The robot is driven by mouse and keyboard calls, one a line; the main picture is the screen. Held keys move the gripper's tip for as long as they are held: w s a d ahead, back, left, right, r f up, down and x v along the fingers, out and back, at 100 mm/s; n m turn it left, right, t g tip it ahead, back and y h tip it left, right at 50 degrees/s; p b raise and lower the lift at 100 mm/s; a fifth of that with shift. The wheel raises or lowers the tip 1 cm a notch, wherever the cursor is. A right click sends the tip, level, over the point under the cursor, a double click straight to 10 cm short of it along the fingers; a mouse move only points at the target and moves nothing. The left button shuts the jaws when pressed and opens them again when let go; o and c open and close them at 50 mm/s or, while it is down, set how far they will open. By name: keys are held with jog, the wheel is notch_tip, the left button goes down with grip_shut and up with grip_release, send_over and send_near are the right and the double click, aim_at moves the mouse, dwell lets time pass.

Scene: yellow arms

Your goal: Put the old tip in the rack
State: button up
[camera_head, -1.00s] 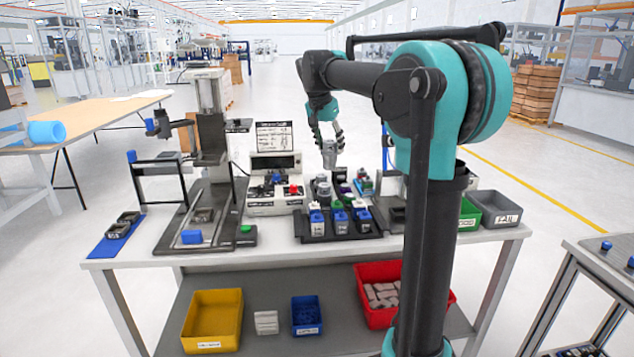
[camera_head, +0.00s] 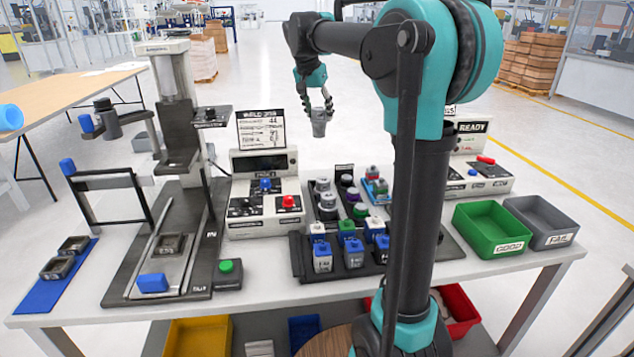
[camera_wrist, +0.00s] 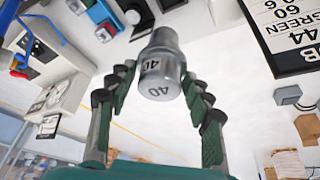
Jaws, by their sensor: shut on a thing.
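My gripper (camera_head: 317,106) is shut on a grey metal tip (camera_head: 319,124) and holds it in the air above and behind the bench. In the wrist view the tip (camera_wrist: 160,72) is marked 40 and sits between the green-padded fingers (camera_wrist: 160,105). A dark rack (camera_head: 338,208) on the bench, below the held tip, carries several round tips in grey, black and purple. Its free places are too small to make out.
In front of the rack stands a black tray (camera_head: 300,262) with coloured-top blocks. A control box (camera_head: 262,206) and a press stand (camera_head: 180,112) are to its left. Green (camera_head: 492,229) and grey (camera_head: 540,222) bins stand right. My arm hides part of the bench.

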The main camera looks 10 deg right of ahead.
notch_tip(320, 180, down, 20)
jog(key=shift+r, duration=0.1)
dwell(0.5)
jog(key=o, duration=1.2)
jog(key=v, duration=1.2)
